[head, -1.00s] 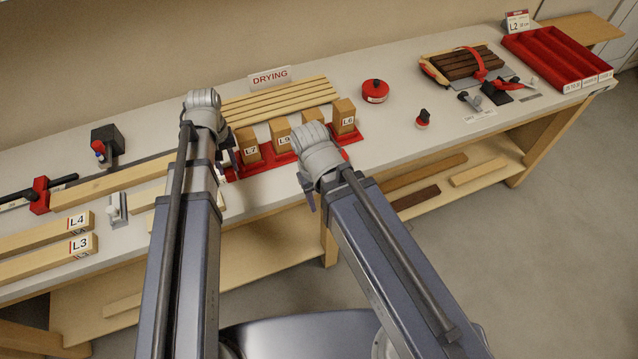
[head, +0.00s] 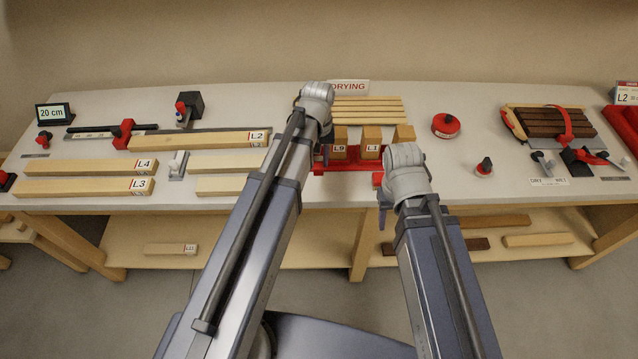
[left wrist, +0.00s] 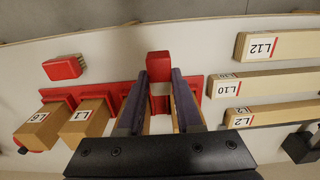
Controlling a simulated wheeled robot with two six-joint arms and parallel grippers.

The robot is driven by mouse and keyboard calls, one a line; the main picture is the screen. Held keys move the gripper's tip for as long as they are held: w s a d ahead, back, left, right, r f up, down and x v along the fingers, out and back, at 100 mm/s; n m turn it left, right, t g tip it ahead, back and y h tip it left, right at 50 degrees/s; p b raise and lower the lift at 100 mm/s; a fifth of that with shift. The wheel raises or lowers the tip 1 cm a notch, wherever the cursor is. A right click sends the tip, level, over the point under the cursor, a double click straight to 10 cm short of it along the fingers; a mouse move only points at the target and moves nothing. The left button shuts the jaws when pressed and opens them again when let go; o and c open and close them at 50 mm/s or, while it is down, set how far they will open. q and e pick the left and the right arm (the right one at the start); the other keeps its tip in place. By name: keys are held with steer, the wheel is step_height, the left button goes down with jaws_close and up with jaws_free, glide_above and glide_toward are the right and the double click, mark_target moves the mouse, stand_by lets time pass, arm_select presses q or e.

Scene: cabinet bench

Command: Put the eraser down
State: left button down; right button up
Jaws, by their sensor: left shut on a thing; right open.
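My left gripper (head: 322,150) is over the left part of the red holder (head: 345,168), near the bench's front edge. In the left wrist view its fingers (left wrist: 160,88) are shut on a red block (left wrist: 159,65), which I take to be the eraser. The block sticks out past the fingertips; I cannot tell whether it touches the bench. My right gripper (head: 383,212) is open and empty, at the bench's front edge right of the left one.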

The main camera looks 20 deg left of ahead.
arm_select(q)
steer(key=shift+f+b, duration=4.45)
steer(key=shift+f, duration=0.35)
steer(key=shift+f, duration=0.2)
steer(key=c, duration=0.6)
jaws_free()
steer(key=shift+r, duration=0.25)
